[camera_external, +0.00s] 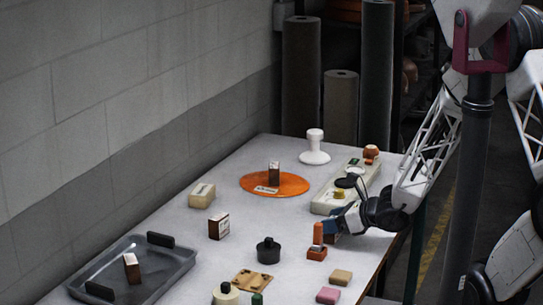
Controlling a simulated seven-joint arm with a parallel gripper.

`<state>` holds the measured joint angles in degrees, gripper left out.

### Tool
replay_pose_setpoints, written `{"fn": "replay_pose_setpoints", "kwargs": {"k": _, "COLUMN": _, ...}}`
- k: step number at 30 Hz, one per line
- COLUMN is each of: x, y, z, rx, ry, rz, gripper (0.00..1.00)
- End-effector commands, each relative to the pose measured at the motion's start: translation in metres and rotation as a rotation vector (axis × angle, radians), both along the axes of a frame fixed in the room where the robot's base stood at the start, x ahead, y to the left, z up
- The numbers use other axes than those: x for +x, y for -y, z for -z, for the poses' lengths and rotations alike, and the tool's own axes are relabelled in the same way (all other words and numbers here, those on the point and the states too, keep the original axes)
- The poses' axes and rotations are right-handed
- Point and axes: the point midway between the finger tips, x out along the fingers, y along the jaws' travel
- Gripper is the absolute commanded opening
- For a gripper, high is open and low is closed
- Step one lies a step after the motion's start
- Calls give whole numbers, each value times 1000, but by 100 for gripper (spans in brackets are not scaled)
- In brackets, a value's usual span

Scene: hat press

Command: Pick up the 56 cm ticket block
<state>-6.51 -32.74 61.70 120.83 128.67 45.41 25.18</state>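Several small brown blocks with pale label faces are in view; their print is too small to read, so I cannot tell which is the 56 cm ticket block. One block (219,227) stands upright on the bare table. Another block (274,173) stands on the orange disc (297,186). A third block (132,268) stands in the grey tray (184,262). My gripper (328,228) is low over the right side of the table, beside an orange and brown piece (317,245). Whether it touches that piece, and whether its fingers are apart, is unclear.
A pale tray (325,206) with small items lies behind my gripper. A white stamp-like press (314,150), a cream box (202,195), a black knobbed weight (268,251) and a tan board (252,281) stand around. A wall borders the left. Clear table lies around the middle block.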

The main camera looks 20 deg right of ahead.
Motion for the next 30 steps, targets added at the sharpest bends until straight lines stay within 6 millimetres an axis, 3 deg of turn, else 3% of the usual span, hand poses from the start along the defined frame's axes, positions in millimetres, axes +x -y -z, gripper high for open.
{"fn": "replay_pose_setpoints", "kwargs": {"k": 14, "x": 0, "y": 0, "z": -4, "rx": 0, "ry": 0, "rz": 0, "gripper": 35}}
{"fn": "replay_pose_setpoints", "kwargs": {"k": 23, "x": 0, "y": 0, "z": -35, "rx": 0, "ry": 4, "rz": -1, "gripper": 35}}
{"fn": "replay_pose_setpoints", "kwargs": {"k": 30, "x": -33, "y": 10, "z": -39, "rx": 1, "ry": 2, "rz": 2, "gripper": 35}}
